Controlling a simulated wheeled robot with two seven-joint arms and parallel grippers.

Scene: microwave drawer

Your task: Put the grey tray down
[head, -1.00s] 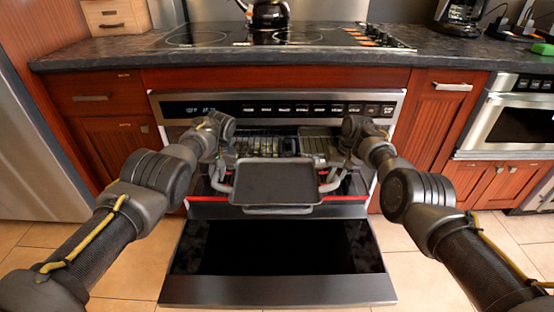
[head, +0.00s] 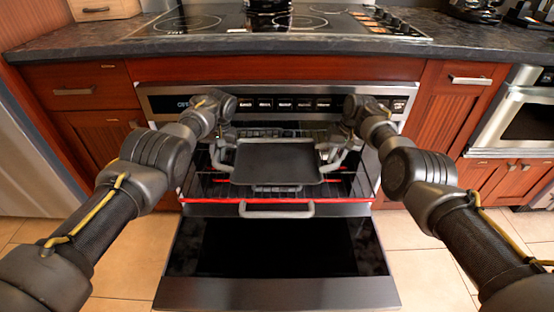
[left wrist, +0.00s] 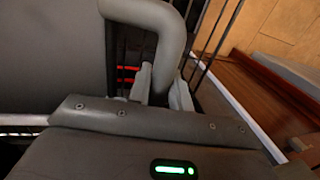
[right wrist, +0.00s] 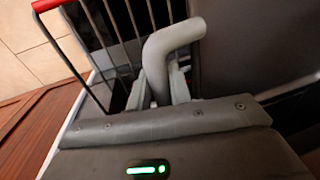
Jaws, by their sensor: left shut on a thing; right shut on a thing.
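The grey tray (head: 276,162) is a flat, dark rectangle with a bent grey handle on each side. It is level and lies over the oven rack (head: 345,188) inside the open oven. I cannot tell whether it touches the rack. My left gripper (head: 221,138) is shut on the left handle; the left wrist view shows its fingers (left wrist: 161,88) on either side of the grey tube. My right gripper (head: 346,138) is shut on the right handle, as the right wrist view shows at its fingers (right wrist: 163,88). The fingertips are partly hidden in the head view.
The oven door (head: 277,292) is folded down in front. The control panel (head: 290,103) and stove top (head: 270,22) are above. Red wooden cabinets (head: 90,90) flank the oven.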

